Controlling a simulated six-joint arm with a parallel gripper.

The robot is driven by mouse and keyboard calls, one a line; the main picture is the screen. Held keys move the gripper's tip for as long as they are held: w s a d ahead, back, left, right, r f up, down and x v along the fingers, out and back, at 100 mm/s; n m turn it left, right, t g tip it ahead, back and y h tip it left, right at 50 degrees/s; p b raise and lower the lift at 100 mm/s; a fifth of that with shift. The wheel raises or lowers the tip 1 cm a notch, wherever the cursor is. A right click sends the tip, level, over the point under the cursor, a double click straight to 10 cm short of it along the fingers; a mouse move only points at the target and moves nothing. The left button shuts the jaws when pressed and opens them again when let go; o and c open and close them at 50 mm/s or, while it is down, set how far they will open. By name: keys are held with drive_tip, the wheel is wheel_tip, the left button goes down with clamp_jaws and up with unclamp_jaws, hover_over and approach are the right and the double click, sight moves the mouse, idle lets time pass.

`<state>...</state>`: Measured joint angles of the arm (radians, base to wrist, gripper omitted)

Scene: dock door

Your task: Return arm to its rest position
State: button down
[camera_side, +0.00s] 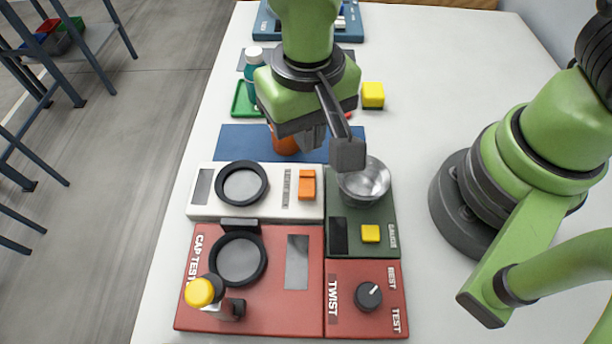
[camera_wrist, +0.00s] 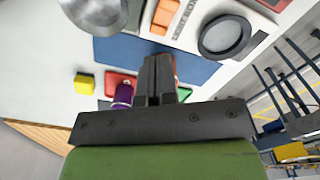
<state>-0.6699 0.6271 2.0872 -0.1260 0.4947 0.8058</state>
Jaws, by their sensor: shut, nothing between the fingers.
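My gripper (camera_side: 318,138) is above the work table, over the area between the blue mat and the white module in the side view. In the wrist view its two dark fingers (camera_wrist: 156,82) are together with nothing between them. My arm comes down from the top of the side view, and my base stands at the right. An orange object (camera_side: 286,142) is partly hidden behind the gripper on the blue mat (camera_side: 238,142).
A metal bowl (camera_side: 364,182) sits on the green module just right of and below the gripper. A white module (camera_side: 208,206), a red cap tester (camera_side: 270,310) and a twist panel (camera_side: 345,318) lie nearer. A teal bottle (camera_side: 254,75) and yellow block (camera_side: 373,95) stand farther back.

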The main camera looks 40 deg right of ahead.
drive_tip(key=s+d+r+m+t+y, duration=0.1)
drive_tip(key=d+r+t, duration=0.1)
drive_tip(key=d+r, duration=0.45)
drive_tip(key=d+r+t+y, duration=0.15)
drive_tip(key=d+r, duration=0.25)
drive_tip(key=r, duration=0.6)
drive_tip(key=s+d+r+t, duration=0.3)
drive_tip(key=s+d+r, duration=0.1)
drive_tip(key=s, duration=0.2)
drive_tip(key=shift+s+t, duration=0.2)
drive_tip(key=shift+t, duration=0.15)
drive_tip(key=shift+r+h, duration=0.1)
drive_tip(key=shift+h, duration=0.15)
